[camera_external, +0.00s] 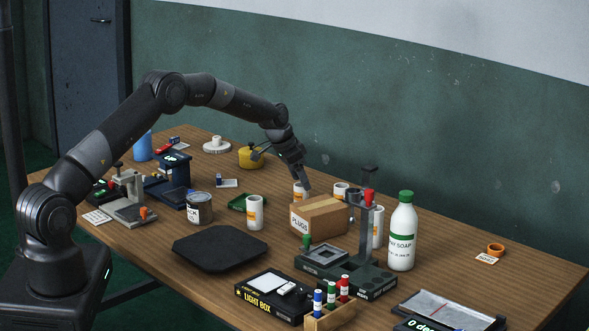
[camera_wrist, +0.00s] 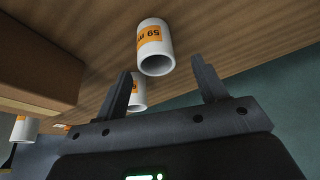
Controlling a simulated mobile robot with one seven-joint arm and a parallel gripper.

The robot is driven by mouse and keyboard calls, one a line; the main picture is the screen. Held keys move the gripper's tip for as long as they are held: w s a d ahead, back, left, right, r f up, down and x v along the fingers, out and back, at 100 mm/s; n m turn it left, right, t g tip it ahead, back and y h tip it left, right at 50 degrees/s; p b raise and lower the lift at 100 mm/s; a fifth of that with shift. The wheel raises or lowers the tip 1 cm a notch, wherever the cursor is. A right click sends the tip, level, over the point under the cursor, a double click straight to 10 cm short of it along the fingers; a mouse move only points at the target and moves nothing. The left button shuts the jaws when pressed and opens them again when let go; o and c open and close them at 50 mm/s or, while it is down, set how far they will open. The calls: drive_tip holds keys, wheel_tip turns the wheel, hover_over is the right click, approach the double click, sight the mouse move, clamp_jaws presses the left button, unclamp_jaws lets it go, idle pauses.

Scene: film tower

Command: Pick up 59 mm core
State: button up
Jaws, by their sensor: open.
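The 59 mm core is a white tube with an orange label; the wrist view shows it (camera_wrist: 150,32) with "59" readable and its open end facing the jaws. My gripper (camera_wrist: 166,84) is open and empty, its fingers apart, with the core just beyond the fingertips. In the external view my gripper (camera_external: 304,184) points down over a white core (camera_external: 298,194) behind the cardboard box, which seems to be the same one. The gripper and box partly hide it. A second orange-labelled core (camera_wrist: 138,92) shows partly behind one finger.
The cardboard box (camera_external: 314,217) marked PLUGS stands close to my gripper. Other similar cores stand left (camera_external: 255,213) and right (camera_external: 378,228) of it. A press-like stand (camera_external: 345,274) and a soap bottle (camera_external: 402,238) are to the right.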

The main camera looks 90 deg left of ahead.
sight(303, 191)
drive_tip(key=x, duration=0.4)
drive_tip(key=shift+d+f, duration=0.1)
drive_tip(key=shift+f, duration=0.4)
drive_tip(key=c, duration=1.1)
